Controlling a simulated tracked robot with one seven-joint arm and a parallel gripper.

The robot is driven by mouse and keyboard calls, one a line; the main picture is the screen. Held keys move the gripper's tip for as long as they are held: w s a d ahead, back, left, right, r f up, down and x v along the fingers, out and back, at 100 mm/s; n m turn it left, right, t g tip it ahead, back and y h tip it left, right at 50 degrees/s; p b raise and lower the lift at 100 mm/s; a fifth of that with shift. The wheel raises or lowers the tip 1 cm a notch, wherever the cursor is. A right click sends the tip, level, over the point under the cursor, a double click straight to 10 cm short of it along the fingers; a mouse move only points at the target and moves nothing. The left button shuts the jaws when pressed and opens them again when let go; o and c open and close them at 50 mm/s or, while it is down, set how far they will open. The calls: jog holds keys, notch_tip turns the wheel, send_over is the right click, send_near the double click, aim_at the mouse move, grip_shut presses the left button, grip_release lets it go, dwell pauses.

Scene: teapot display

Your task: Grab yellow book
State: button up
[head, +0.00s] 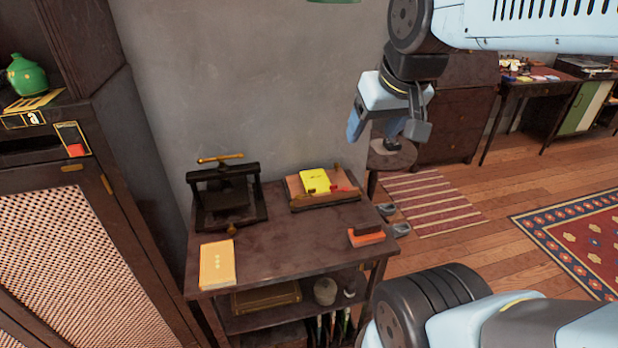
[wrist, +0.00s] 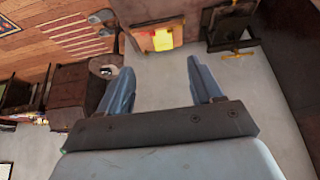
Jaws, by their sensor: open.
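A bright yellow book (head: 314,181) lies on a wooden board (head: 322,207) at the back of the small dark table (head: 290,235). It also shows in the wrist view (wrist: 162,39), beyond the fingertips. A second, orange-yellow book (head: 217,265) lies flat at the table's front left corner in the head view. My gripper (head: 388,130) is open and empty, in the air above and to the right of the table. Its two spread fingers (wrist: 160,68) show in the wrist view.
A dark press (head: 228,195) stands at the table's back left. An orange and brown block (head: 366,236) sits near its right edge. A grey wall is behind, and a cabinet (head: 70,215) stands at left. A round stool (head: 392,155) stands behind right.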

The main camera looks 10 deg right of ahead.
jog(key=o, duration=0.6)
jog(key=w+f, duration=0.3)
jog(key=w, duration=0.6)
jog(key=shift+a+f+y, duration=0.3)
jog(key=shift+a, duration=0.05)
jog(key=w+f, duration=0.3)
jog(key=w, duration=0.2)
jog(key=w+f, duration=0.2)
jog(key=w, duration=0.1)
jog(key=shift+w+a+f, duration=0.1)
jog(key=shift+a+f, duration=0.05)
jog(key=shift+f, duration=0.15)
send_near(316, 181)
jog(key=shift+x, duration=4.35)
